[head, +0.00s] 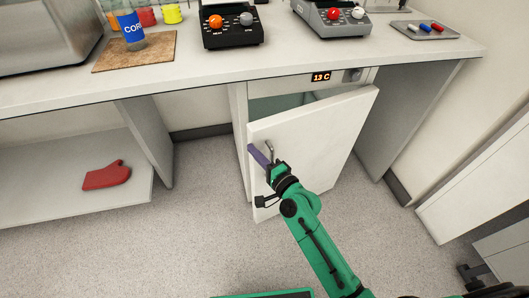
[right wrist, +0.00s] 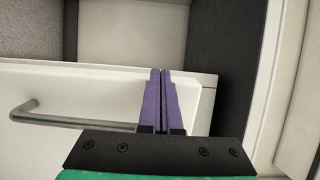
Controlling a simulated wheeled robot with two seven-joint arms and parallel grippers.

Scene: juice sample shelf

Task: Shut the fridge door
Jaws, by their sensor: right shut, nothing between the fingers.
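The white fridge door (head: 318,140) hangs partly open under the counter, with a gap at its top showing the inside of the fridge (head: 285,103). A metal bar handle (right wrist: 75,119) is on the door. My right gripper (head: 257,155) has purple fingers and is shut and empty in front of the door, near its handle side. In the right wrist view, the fingers (right wrist: 163,75) lie together over the door's face beside the handle; I cannot tell whether they touch the door. My left gripper is out of view.
A red mitt (head: 107,175) lies on a low shelf at left. The floor (head: 200,220) left of the door is clear.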

